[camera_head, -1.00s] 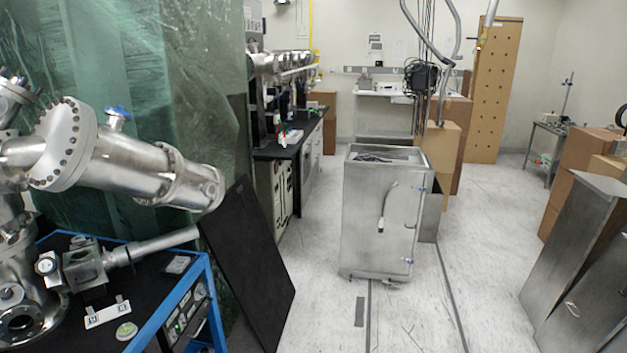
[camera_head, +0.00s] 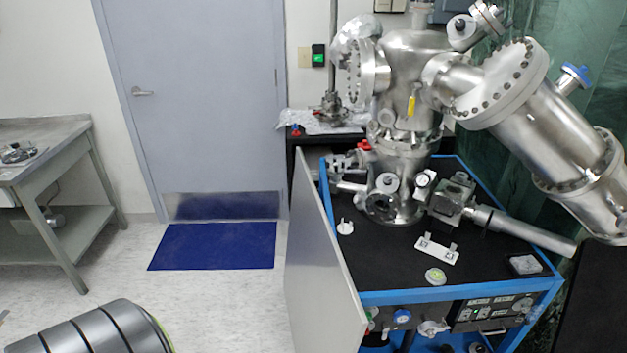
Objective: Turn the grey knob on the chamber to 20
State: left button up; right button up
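The steel vacuum chamber (camera_head: 405,110) stands upright on a black-topped cart with a blue frame (camera_head: 460,292), right of the middle. A large flanged cylinder (camera_head: 545,125) slants down to the right from it. A small dial-like knob with a pale face (camera_head: 424,179) sits low on the chamber's right side, beside a metal valve block (camera_head: 452,200). It is too small to read any number or setting, and I cannot tell whether it is the grey knob. Neither of my grippers is in view.
A light panel (camera_head: 320,255) stands along the cart's left side. A white plate (camera_head: 437,250) and a round tin (camera_head: 435,276) lie on the cart top. A blue mat (camera_head: 215,246) lies before the closed door (camera_head: 195,100). A metal table (camera_head: 50,180) is at left.

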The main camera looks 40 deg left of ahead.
aim_at(358, 199)
jog(key=i+l+u, duration=0.15)
jog(key=u, duration=0.3)
jog(key=i+l+u, duration=0.15)
jog(key=u, duration=0.35)
jog(key=i+l+u, duration=0.1)
jog(key=l+u, duration=0.2)
jog(key=u, duration=0.15)
jog(key=l+u, duration=0.25)
jog(key=u, duration=0.25)
